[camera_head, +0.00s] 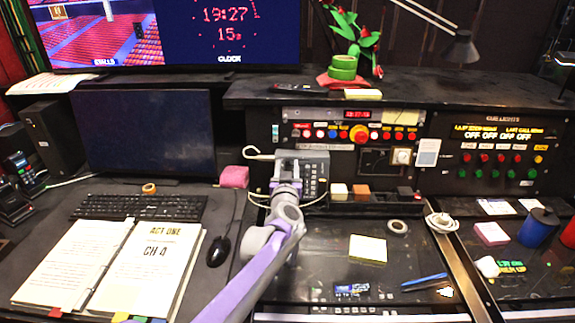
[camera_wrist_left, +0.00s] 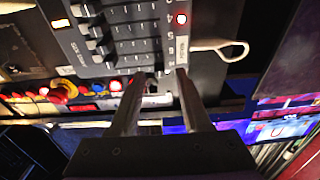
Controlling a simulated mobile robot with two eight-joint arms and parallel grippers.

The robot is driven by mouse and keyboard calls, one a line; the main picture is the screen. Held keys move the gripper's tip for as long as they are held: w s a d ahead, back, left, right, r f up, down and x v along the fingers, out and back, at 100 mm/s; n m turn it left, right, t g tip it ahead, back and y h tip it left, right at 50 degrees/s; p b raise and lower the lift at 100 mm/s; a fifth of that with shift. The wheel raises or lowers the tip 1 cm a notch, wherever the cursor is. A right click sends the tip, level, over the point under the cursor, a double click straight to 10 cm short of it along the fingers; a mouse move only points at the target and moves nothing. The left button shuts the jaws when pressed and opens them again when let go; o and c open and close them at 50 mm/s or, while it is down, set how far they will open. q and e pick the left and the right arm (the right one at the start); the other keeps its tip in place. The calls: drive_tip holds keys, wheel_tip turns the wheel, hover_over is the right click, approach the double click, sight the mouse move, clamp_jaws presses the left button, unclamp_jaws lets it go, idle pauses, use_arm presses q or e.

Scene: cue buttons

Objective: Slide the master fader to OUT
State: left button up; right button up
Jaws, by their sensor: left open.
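A grey fader panel (camera_head: 316,170) stands upright at the back of the desk, partly hidden behind my left gripper (camera_head: 287,185). In the left wrist view the panel (camera_wrist_left: 135,32) fills the top, with a row of dark fader knobs (camera_wrist_left: 95,44) in their slots and small printed numbers. My left gripper (camera_wrist_left: 161,74) is open there, its two fingers reaching over the panel's lower edge. A small dark knob (camera_wrist_left: 151,76) shows between the fingers. I cannot tell if it is the master fader, and the OUT mark is not readable. My right gripper is not in view.
A button panel with a big red button (camera_head: 359,134) is above the fader panel. A keyboard (camera_head: 140,207), mouse (camera_head: 218,251) and open script (camera_head: 110,265) lie left.

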use_arm(q)
drive_tip(key=shift+w, duration=0.3)
clamp_jaws()
idle(1.3)
